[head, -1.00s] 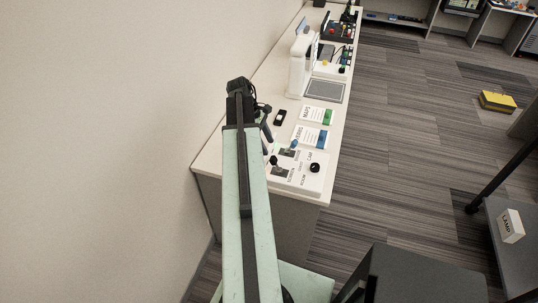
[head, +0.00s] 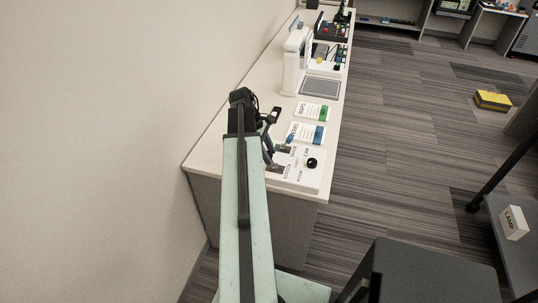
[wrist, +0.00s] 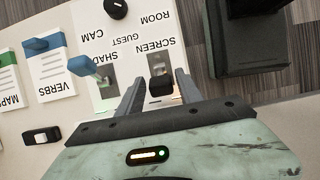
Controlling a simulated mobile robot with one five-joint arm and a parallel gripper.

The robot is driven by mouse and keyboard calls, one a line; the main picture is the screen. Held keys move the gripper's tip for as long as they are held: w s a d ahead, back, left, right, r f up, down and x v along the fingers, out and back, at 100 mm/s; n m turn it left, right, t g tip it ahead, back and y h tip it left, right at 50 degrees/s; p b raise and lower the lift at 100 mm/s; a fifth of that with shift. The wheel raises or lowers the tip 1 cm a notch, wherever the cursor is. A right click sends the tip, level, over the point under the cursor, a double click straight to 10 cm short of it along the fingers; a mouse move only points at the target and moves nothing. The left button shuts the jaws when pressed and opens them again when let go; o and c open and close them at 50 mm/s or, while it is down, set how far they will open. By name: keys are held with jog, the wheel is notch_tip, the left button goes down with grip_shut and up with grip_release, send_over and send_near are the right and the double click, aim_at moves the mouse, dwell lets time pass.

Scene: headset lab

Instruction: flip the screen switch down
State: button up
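The white control panel (head: 312,178) lies at the near end of the long counter and appears upside down in the wrist view (wrist: 120,45). The screen switch, with a black knob (wrist: 160,86), sits beside the "SCREEN" label. My gripper (wrist: 160,76) is open, with one finger on each side of this knob. I cannot tell whether either finger touches it. The shade switch, with a blue knob (wrist: 84,66), is left of my fingers in the wrist view. In the head view my gripper (head: 269,137) is over the panel's left side and hides the screen knob.
A black rotary knob (head: 311,163) is on the panel. The "VERBS" card (head: 305,133) and "MAPS" card (head: 311,112) lie behind it. A white upright device (head: 293,62) stands farther back. A wall runs along the left; open floor lies right.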

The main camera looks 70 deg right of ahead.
grip_shut()
dwell(1.2)
